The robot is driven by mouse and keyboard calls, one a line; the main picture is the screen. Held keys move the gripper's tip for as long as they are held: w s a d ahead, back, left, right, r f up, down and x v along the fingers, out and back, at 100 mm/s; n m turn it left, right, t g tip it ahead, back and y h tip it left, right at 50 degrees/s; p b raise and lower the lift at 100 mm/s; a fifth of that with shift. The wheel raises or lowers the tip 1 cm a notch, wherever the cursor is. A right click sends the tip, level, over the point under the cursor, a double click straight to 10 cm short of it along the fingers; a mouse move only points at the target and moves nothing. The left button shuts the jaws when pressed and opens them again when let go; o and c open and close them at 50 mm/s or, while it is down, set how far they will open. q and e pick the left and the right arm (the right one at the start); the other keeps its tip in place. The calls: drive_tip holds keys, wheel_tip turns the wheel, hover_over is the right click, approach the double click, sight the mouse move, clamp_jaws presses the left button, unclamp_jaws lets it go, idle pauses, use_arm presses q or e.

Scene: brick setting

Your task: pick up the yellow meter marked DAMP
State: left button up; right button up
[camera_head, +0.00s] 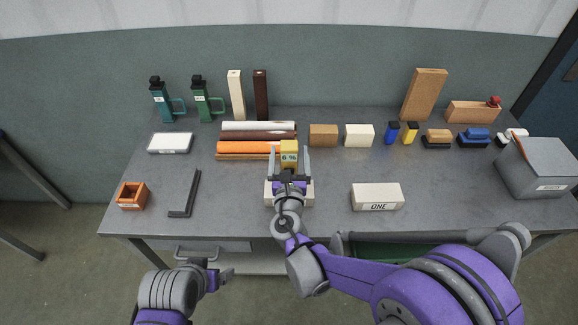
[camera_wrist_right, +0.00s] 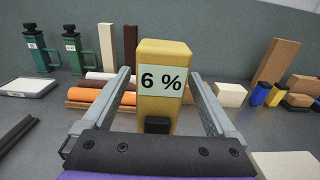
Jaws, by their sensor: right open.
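The yellow meter (camera_head: 289,147) stands upright near the middle of the table. In the right wrist view the yellow meter (camera_wrist_right: 166,52) shows a white label reading "6 %" and a dark part low on its front. No DAMP marking is legible. My right gripper (camera_head: 289,155) is open, with one finger on each side of the meter. In the wrist view gaps show between the fingers and the meter. The meter's base is hidden behind the gripper. My left gripper (camera_head: 222,275) is low in the head view, in front of the table's front edge; its jaws are unclear.
White and orange rolls (camera_head: 240,148) lie just left of the meter. A brown block (camera_head: 323,135) and a cream block (camera_head: 359,135) stand to its right. A pale block (camera_head: 308,194) lies under my right wrist. A block marked ONE (camera_head: 377,196) is at front right.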

drive_tip(key=shift+w, duration=1.2)
clamp_jaws()
